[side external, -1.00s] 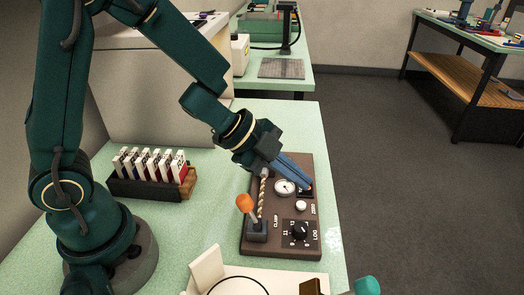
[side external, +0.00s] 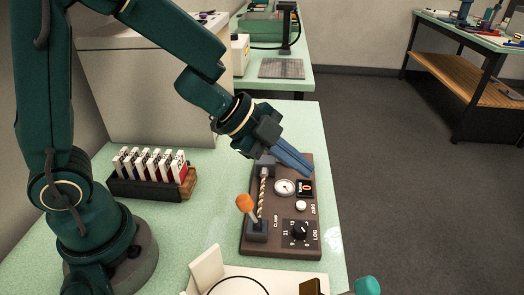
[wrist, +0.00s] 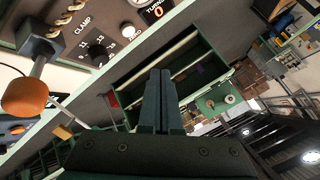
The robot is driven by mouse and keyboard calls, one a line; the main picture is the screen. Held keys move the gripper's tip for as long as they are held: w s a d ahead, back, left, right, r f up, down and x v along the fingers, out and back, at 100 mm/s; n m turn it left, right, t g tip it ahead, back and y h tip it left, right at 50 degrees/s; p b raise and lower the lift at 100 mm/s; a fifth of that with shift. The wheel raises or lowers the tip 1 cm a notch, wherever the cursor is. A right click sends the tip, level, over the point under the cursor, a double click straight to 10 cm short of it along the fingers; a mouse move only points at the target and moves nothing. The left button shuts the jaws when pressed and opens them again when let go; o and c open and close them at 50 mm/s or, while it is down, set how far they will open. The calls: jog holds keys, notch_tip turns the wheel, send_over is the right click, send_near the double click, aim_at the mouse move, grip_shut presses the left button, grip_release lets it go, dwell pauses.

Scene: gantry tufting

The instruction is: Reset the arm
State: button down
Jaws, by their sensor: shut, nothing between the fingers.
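My gripper (side external: 308,173) is shut and empty, its blue fingers pressed together above the far part of the brown control panel (side external: 284,236). In the wrist view the shut fingers (wrist: 160,75) point away from the panel. The orange knob also shows large in the wrist view (wrist: 24,97).
A black rack (side external: 140,187) of several white cards stands left of the panel on the green table (side external: 215,170). A white plate-like fixture (side external: 210,280) lies at the front. A second bench (side external: 470,75) stands far right across open floor.

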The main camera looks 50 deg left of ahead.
jog(key=a+r+n+t+y, duration=0.55)
jog(key=a+r+n, duration=0.25)
jog(key=r, duration=0.5)
jog(key=s+a+f+n+g+y, duration=0.1)
jog(key=s+a+n+g+y, duration=0.2)
jog(key=s+n, duration=0.4)
jog(key=s+d+f+n+g+h, duration=0.1)
jog(key=s+d+f+g+h, duration=0.1)
jog(key=s+f, duration=0.4)
jog(key=s+d+g, duration=0.1)
jog(key=s+g, duration=0.1)
jog(key=s, duration=0.1)
jog(key=shift+d+f+n, duration=0.25)
jog(key=shift+n, duration=0.15)
jog(key=shift+h, duration=0.25)
